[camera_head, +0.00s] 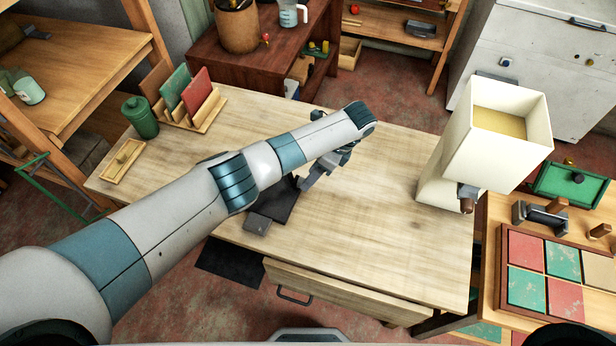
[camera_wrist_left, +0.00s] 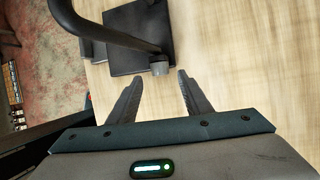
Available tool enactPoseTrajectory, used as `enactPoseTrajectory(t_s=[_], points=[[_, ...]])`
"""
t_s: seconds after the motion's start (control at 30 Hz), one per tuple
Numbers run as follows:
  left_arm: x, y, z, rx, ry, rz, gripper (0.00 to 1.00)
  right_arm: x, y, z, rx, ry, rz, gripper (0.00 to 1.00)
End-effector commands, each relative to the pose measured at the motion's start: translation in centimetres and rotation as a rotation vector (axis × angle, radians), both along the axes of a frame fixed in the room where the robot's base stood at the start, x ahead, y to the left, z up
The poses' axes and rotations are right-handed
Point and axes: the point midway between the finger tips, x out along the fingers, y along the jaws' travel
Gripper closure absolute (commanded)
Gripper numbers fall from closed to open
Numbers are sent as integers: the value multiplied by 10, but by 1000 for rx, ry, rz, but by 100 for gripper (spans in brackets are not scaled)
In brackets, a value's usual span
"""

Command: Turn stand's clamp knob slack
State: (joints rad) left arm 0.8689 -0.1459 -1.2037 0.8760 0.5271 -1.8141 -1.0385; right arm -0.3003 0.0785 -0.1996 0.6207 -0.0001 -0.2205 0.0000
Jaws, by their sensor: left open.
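The dark stand (camera_wrist_left: 128,38) shows in the wrist view as a black flat base with a curved black arm. A small grey knob (camera_wrist_left: 159,68) sits at the lower right of the stand, just beyond and between my left fingertips. My left gripper (camera_wrist_left: 160,77) is open, with one finger on each side of the knob's line; contact is not visible. In the head view, my left gripper (camera_head: 303,183) is by the stand's dark plate (camera_head: 274,205), partly hidden under my left arm. The knob cannot be made out there. My right gripper is not in view.
The wooden table (camera_head: 360,235) is clear right of the stand. A cream hopper (camera_head: 490,140) stands at its right end. A green canister (camera_head: 140,118), a file rack (camera_head: 195,110) and a small tray (camera_head: 122,160) stand at the far left. A drawer (camera_head: 345,292) is at the front.

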Motion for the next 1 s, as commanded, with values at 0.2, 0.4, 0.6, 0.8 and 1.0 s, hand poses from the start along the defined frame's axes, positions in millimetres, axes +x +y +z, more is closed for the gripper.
enactPoseTrajectory(t_s=[0.2, 0.4, 0.6, 0.8, 1.0], points=[[-1, 10, -21, 0, 0, 1, 55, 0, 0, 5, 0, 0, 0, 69], [-1, 13, -27, 0, 0, 0, 55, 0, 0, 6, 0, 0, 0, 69], [-1, 13, -27, 0, -1, 0, 55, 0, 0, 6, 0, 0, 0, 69], [-1, 12, -27, 0, -1, 0, 96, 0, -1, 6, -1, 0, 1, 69], [-1, 12, -26, -1, -3, 0, 96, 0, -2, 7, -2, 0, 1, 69]])
